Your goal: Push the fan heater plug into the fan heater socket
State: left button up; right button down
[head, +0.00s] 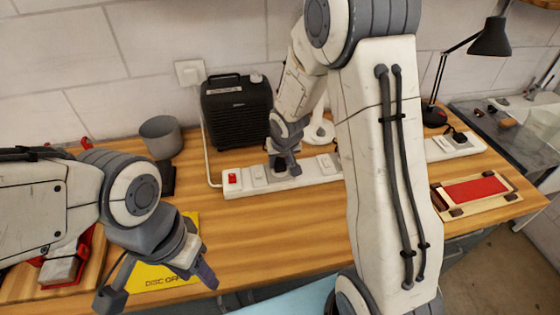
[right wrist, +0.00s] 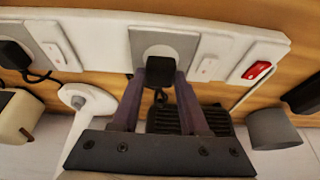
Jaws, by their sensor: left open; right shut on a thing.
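The fan heater (head: 237,108) is the black box against the wall in the head view. The white power strip (head: 315,173) lies along the bench in front of it. My right gripper (head: 286,165) is over the strip, shut on a black plug that also shows between its fingers in the right wrist view (right wrist: 158,95). The plug is at the lower edge of a grey-plated socket (right wrist: 163,44). I cannot tell whether its pins are in; the contact is hidden. My left gripper (head: 158,287) is open and empty at the front left, near the yellow pad.
A red switch (head: 232,178) sits at the strip's left end. Another black plug (right wrist: 12,54) is at the strip's far end. A grey cup (head: 161,137), yellow pad (head: 165,277), desk lamp (head: 491,38) and red-topped wooden tray (head: 475,190) stand around. My right arm hides the strip's middle.

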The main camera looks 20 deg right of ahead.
jog(key=shift+f+b, duration=0.65)
jog(key=shift+b, duration=0.05)
dwell(0.7)
jog(key=shift+c, duration=1.7)
grip_release()
jog(key=shift+r, duration=0.1)
jog(key=shift+s+r, duration=0.1)
jog(key=shift+r, duration=0.2)
jog(key=p+v, duration=0.1)
jog(key=v, duration=0.8)
jog(key=shift+s+r, duration=0.2)
jog(key=shift+r, duration=0.15)
jog(key=shift+f, duration=0.15)
